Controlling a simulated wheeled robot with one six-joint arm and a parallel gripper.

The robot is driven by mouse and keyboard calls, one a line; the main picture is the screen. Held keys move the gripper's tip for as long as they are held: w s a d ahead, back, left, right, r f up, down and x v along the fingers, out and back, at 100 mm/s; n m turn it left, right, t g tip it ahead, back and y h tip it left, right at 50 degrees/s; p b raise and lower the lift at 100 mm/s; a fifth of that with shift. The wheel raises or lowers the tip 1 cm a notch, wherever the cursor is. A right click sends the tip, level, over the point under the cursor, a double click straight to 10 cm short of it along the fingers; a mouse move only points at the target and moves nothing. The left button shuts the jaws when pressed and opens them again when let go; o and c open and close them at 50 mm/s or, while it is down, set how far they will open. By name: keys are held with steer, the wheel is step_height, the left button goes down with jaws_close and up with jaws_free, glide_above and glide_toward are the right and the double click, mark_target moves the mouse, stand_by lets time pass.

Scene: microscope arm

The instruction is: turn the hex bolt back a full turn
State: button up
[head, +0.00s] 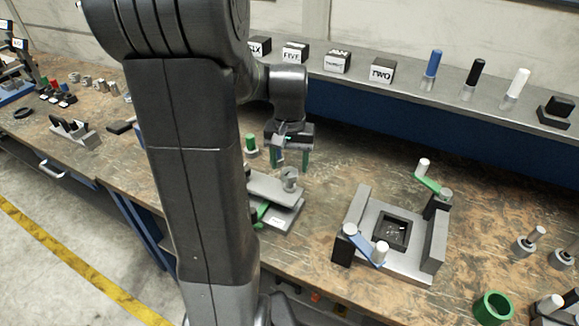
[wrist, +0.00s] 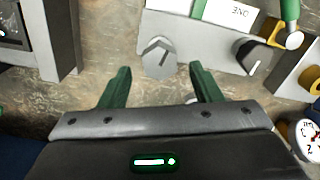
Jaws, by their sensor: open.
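The hex bolt (wrist: 158,57) is a grey six-sided head with a dark line on its top, at the near edge of a light grey fixture plate (wrist: 205,45). In the head view the bolt (head: 290,176) stands upright on the fixture (head: 262,184), partly behind my arm. My gripper (wrist: 160,80) is open and empty, with its green fingers spread. In the wrist view the bolt lies just beyond the fingertips, roughly centred between them. In the head view my gripper (head: 291,164) hangs behind and above the bolt; I see no contact.
A two-crank fixture (head: 408,263) stands to the right. A green-topped peg (head: 251,143) is close left of my gripper. A shelf (head: 400,88) with labelled blocks and pegs runs behind. The wrist view shows a dark knob (wrist: 250,55) right of the bolt. Bare bench lies between the fixtures.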

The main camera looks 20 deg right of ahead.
mark_target(289, 171)
steer(key=shift+f, duration=1.25)
steer(key=c, duration=1)
steer(key=shift+n, duration=1.5)
steer(key=o, duration=1)
step_height(289, 171, up, 14)
steer(key=shift+b, duration=0.4)
